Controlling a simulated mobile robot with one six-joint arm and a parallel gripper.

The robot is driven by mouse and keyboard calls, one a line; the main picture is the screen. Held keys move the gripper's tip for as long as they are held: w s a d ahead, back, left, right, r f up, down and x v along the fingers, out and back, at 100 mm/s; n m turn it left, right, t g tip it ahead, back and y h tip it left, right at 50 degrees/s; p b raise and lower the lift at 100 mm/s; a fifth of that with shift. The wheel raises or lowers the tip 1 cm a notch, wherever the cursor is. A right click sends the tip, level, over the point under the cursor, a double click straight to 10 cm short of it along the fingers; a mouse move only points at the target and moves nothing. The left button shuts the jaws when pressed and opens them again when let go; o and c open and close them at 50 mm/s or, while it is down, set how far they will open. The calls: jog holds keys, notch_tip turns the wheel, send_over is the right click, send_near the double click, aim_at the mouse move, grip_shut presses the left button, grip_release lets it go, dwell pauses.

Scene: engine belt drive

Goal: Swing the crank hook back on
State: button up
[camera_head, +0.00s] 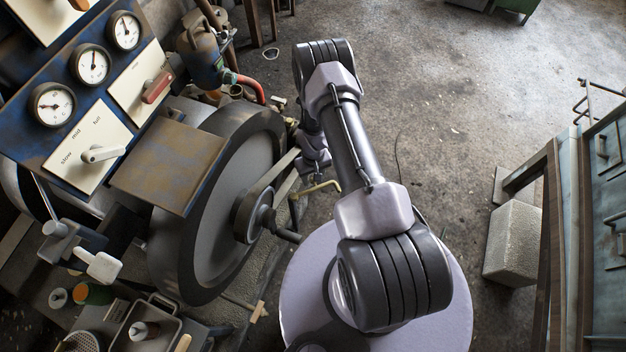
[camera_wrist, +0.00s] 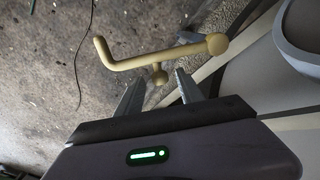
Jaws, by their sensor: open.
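The yellow crank hook (camera_wrist: 160,57) lies across the wrist view. It is a bent rod with a short turned-up end at left, a round knob at right and a small stub with a ball end below its middle. It also shows in the head view (camera_head: 318,188), just right of the large wheel (camera_head: 215,205). My gripper (camera_wrist: 159,76) is open, its two fingers pointing at the hook. The ball of the stub appears between the fingertips; I cannot tell whether they touch it. In the head view my fingers are hard to make out beside the wheel.
A dark crank handle (camera_head: 286,235) sticks out from the wheel's hub. A gauge panel (camera_head: 60,105) with levers stands at left, above a tray (camera_head: 150,325) with small parts. A pale block (camera_head: 512,243) stands by the bench at right.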

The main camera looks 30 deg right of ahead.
jog(key=shift+f, duration=0.4)
grip_shut()
dwell(1.2)
